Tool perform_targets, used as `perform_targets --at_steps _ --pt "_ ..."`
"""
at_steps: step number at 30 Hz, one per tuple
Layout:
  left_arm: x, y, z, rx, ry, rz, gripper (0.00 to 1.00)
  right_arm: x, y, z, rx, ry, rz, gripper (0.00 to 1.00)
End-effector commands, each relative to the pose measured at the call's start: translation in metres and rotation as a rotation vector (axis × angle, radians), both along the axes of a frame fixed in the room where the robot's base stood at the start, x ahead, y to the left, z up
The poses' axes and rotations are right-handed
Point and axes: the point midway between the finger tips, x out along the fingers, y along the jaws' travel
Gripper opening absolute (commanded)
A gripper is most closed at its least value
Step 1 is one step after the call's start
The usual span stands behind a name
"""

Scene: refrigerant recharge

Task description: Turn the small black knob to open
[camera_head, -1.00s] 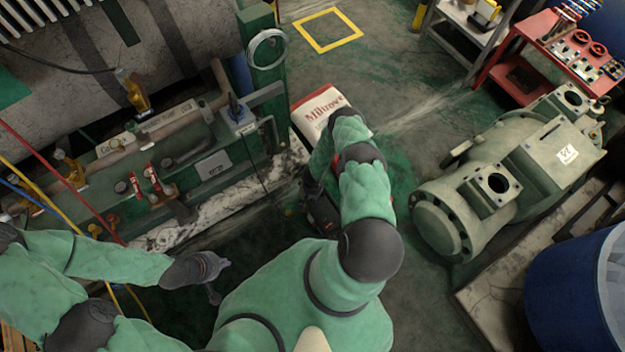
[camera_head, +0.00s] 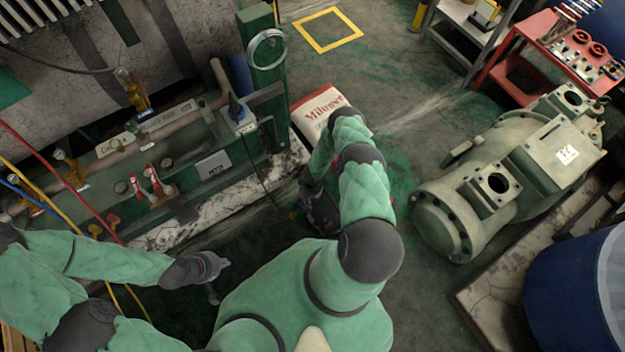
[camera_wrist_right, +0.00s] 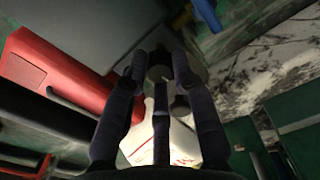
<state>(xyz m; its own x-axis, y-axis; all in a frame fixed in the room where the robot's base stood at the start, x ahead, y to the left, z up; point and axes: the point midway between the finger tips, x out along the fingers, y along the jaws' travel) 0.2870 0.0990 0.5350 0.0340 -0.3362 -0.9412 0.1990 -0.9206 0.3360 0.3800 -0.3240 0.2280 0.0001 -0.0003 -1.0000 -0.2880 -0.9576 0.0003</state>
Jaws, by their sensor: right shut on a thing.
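In the right wrist view, the fingers of my right gripper (camera_wrist_right: 160,66) are closed around a small dark round knob (camera_wrist_right: 160,76). The knob sits between the fingertips, and its turn position cannot be made out. In the head view, my right arm reaches down beside the red and white machine (camera_head: 318,108); the hand is dark and partly covered by the arm, and the knob cannot be made out there. My left gripper (camera_head: 214,292) hangs at the lower left, away from the machine, small and dark, with its fingers hard to tell apart.
A green pipe rack (camera_head: 190,150) with valves and a grey box stands at the left. Red, yellow and blue hoses (camera_head: 58,166) hang at the far left. A large green compressor (camera_head: 510,185) stands at the right, with a blue drum (camera_head: 560,285) in front. A red cart (camera_head: 520,78) is at the back right.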

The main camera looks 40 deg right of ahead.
Motion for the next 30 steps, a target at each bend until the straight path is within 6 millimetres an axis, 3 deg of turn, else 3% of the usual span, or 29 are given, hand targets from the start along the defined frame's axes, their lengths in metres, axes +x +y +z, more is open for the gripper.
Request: perform_targets --at_steps 4,5,6,7,20,30 --pt "0.000 0.000 0.000 0.000 0.000 0.000 0.00 -0.001 0.001 -0.001 0.001 0.001 0.001 0.00" --pt "0.000 0.000 0.000 0.000 0.000 0.000 0.00 -0.001 0.001 -0.001 0.001 0.001 0.001 0.35" --pt "0.000 0.000 0.000 0.000 0.000 0.000 0.00 -0.001 0.001 -0.001 0.000 0.001 0.000 0.47" --pt "0.000 0.000 0.000 0.000 0.000 0.000 0.00 -0.001 0.001 -0.001 0.000 0.001 0.000 0.50" --pt "0.000 0.000 0.000 0.000 0.000 0.000 0.00 0.001 0.000 0.004 0.000 -0.001 0.000 0.50" --pt "0.000 0.000 0.000 0.000 0.000 0.000 0.00 0.001 -0.001 0.048 0.000 -0.001 0.000 0.50"
